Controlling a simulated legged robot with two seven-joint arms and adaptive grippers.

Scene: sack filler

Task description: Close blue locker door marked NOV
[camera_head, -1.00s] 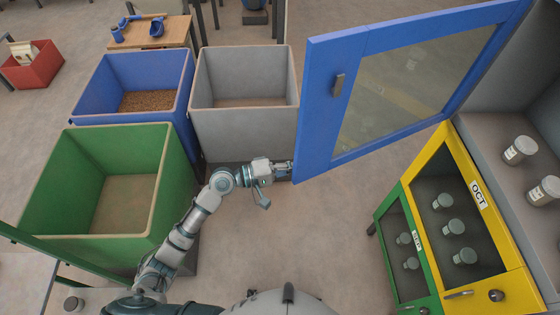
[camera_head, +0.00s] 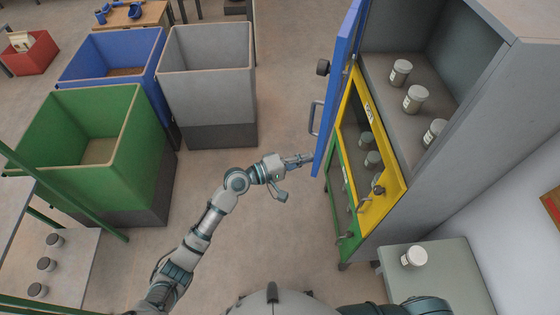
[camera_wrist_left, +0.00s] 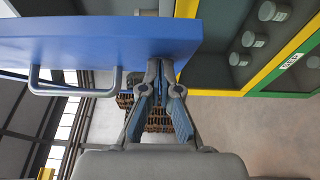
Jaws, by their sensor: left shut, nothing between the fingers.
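The blue locker door (camera_head: 341,80) stands open, seen nearly edge-on in the head view. It has a dark knob (camera_head: 322,68) and a bar handle (camera_head: 315,118) on its left face. No NOV mark is readable. The locker compartment (camera_head: 400,35) behind it is open, with jars (camera_head: 415,98) on its floor. My left gripper (camera_head: 308,158) is shut and empty at the door's lower end. In the left wrist view, its fingertips (camera_wrist_left: 161,68) are at the blue door's edge (camera_wrist_left: 100,42); contact is hard to confirm. My right gripper is out of view.
A yellow door marked OCT (camera_head: 385,205) and a green door (camera_head: 349,225) sit below the blue one. A grey stand (camera_head: 455,275) with a jar is at lower right. Grey (camera_head: 215,95), blue (camera_head: 115,50) and green (camera_head: 90,130) bins stand left. Floor between bins and cabinet is clear.

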